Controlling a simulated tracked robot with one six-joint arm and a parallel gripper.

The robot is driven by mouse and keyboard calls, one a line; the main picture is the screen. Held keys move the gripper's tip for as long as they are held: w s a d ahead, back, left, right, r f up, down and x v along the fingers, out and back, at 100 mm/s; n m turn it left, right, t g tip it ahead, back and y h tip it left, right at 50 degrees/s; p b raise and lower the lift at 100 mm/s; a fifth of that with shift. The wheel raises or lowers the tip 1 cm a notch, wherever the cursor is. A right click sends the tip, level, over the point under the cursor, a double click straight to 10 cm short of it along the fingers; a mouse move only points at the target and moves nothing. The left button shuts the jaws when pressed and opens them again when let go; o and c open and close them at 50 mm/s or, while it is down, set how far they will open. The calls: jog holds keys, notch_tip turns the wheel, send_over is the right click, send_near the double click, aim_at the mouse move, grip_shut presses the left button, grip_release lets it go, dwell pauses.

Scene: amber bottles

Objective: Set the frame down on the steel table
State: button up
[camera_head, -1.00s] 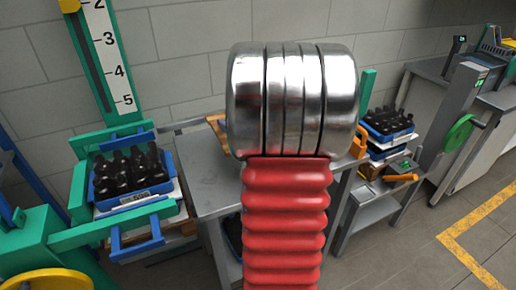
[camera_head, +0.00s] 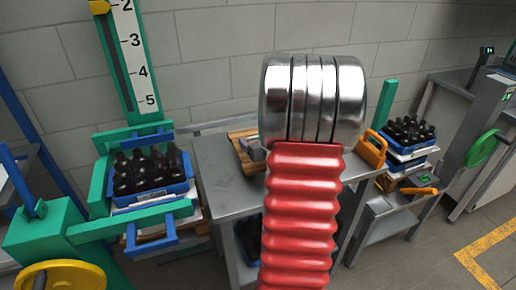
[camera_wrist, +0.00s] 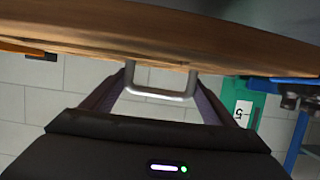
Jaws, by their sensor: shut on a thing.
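The wooden frame (camera_wrist: 150,32) fills the top of the wrist view as a broad brown edge, with a grey metal U-shaped handle (camera_wrist: 160,94) on it. My gripper (camera_wrist: 160,75) is shut on the frame, its two dark fingers at the handle. In the head view a small wooden part of the frame (camera_head: 236,143) shows left of my arm, over the steel table (camera_head: 212,190). My red and chrome arm hides the gripper and most of the frame there. I cannot tell whether the frame touches the table.
Left of the table is a green stand with a blue crate (camera_head: 183,187) of dark bottles. Right of it, another blue crate (camera_head: 412,150) of bottles sits above a low grey stand. An orange piece (camera_head: 373,150) shows by the table's right side. The table's left front is bare.

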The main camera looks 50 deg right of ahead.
jog(key=shift+f, duration=1.8)
jog(key=o, duration=1.4)
jog(key=shift+o, duration=0.2)
jog(key=shift+v, duration=6.05)
